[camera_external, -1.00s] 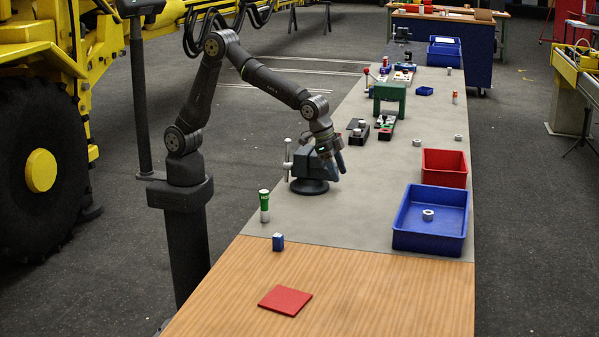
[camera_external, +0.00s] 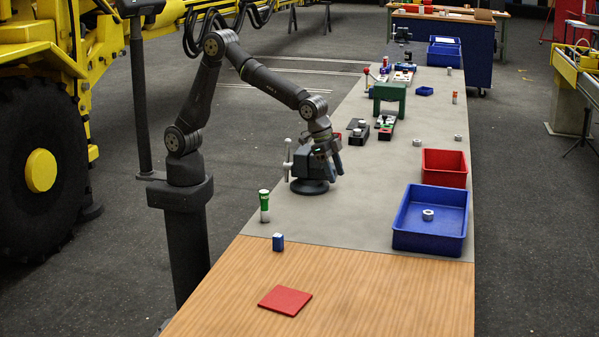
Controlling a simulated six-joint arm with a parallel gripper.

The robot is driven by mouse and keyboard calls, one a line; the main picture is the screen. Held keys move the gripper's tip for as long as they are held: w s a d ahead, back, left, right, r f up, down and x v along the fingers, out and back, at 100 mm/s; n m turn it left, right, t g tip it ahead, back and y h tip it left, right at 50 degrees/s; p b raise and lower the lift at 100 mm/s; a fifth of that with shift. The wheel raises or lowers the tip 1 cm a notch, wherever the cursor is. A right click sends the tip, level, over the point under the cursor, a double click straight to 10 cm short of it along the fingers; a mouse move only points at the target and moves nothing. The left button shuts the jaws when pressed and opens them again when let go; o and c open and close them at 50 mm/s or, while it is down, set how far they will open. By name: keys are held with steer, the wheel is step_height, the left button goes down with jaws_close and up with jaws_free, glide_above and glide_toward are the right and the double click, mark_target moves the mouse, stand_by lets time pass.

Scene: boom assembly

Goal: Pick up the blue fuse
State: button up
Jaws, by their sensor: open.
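A small blue block with a pale top (camera_external: 278,242) stands near the seam between the grey and wooden parts of the bench. I cannot tell if it is the blue fuse; no other piece is clearly a blue fuse. My gripper (camera_external: 328,155) is over the grey bench beside the dark vise (camera_external: 311,172), well behind and right of the blue block. It is open, and I see nothing in it. Its fingers are small and dark against the vise, so their gap is hard to make out.
A green-and-white cylinder (camera_external: 264,206) stands at the left edge. A red plate (camera_external: 285,300) lies in front. A blue bin (camera_external: 400,240) holding a nut and a red bin (camera_external: 444,180) stand right. A green arch (camera_external: 389,92) stands farther back.

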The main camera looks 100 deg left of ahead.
steer(key=s+d+f+m+g+h, duration=0.1)
steer(key=s+d+m+g+h, duration=0.15)
steer(key=s+d+m, duration=0.55)
steer(key=m+g+h, duration=0.1)
steer(key=m+g, duration=0.2)
steer(key=m, duration=0.7)
glide_toward(279, 235)
steer(key=shift+t, duration=0.25)
steer(key=x, duration=0.2)
steer(key=s+x, duration=0.1)
steer(key=x, duration=0.2)
steer(key=shift+w+x, duration=0.2)
steer(key=shift+x, duration=2.95)
steer(key=shift+a, duration=0.1)
steer(key=c, duration=1.1)
